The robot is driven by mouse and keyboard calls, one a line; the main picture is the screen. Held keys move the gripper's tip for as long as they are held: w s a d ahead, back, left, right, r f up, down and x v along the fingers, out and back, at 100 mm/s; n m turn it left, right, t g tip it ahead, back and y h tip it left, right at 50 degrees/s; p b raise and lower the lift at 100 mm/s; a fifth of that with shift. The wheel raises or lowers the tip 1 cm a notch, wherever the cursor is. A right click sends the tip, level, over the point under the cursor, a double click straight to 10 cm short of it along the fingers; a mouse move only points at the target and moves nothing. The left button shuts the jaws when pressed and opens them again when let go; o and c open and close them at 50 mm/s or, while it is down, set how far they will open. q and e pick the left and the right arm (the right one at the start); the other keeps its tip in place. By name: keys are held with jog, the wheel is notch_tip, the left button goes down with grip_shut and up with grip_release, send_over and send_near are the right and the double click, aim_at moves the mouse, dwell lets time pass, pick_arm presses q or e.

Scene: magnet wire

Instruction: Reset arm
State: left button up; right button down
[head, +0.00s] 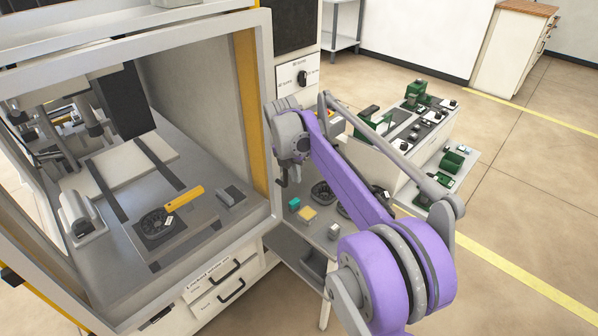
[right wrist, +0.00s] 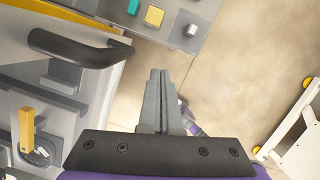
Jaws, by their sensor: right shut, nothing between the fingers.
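My right arm is purple and grey and reaches from the lower right of the head view toward the machine opening. Its gripper (head: 283,178) hangs small and partly hidden beside the machine's right door post. In the right wrist view the two grey fingers of the right gripper (right wrist: 160,76) are together, with nothing between them. They are above the gap beside the machine, apart from the table. My left gripper is not in view.
The machine's open chamber (head: 105,245) holds a black round part (head: 157,224) with a yellow bar (head: 184,199). A black handle (right wrist: 80,48) is left of the fingers. A side table (right wrist: 178,12) carries a yellow block (right wrist: 154,16) and a teal block (right wrist: 133,6).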

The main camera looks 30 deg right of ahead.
jog(key=s+r, duration=0.3)
jog(key=r, duration=0.7)
jog(key=s+a+f+m+t+y, duration=0.1)
jog(key=s+a+f+m+t, duration=0.1)
jog(key=s+a+f+m, duration=0.7)
jog(key=s+a+f+m+t+y, duration=0.1)
jog(key=s+a+f+m+t, duration=0.1)
jog(key=s+a+f+m, duration=0.7)
jog(key=s+f+m, duration=0.1)
jog(key=s+m, duration=0.4)
jog(key=shift+a+m+t, duration=0.2)
jog(key=shift+m+t, duration=0.1)
jog(key=shift+m, duration=0.1)
jog(key=shift+f, duration=0.1)
